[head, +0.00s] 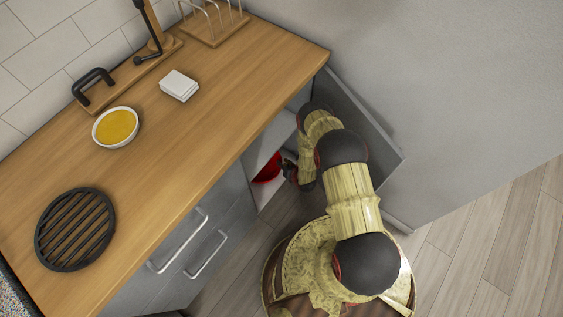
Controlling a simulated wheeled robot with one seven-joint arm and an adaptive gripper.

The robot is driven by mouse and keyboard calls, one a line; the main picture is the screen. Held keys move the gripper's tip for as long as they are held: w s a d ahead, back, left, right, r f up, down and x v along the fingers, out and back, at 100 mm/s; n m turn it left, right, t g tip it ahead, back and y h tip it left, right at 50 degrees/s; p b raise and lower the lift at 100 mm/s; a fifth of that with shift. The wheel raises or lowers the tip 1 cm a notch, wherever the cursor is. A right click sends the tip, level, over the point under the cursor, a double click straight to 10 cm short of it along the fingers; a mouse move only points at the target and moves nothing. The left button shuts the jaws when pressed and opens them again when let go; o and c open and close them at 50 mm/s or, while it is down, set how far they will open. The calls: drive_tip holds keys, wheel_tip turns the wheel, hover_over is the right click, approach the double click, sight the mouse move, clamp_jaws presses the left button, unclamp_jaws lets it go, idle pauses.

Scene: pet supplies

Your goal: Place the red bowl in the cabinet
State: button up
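The red bowl (267,169) shows in part at the open cabinet (258,160), below the counter edge. The counter and my arm hide some of it. My gripper (287,170) is at the right side of the bowl, at the cabinet opening. The dark fingers are small and partly hidden, so I cannot tell whether they are open or shut, or whether they touch the bowl. The grey cabinet door (365,118) stands open to the right of my arm.
The wooden counter (215,100) holds a white bowl with yellow contents (116,127), a round black grill (75,229), a white box (179,85) and a wooden rack (213,22). Grey drawers with handles (178,241) are left of the opening. Floor (480,230) at right is clear.

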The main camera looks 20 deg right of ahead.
drive_tip(key=p+v, duration=0.3)
drive_tip(key=v, duration=0.6)
drive_tip(key=shift+r, duration=0.25)
drive_tip(key=shift+s, duration=0.1)
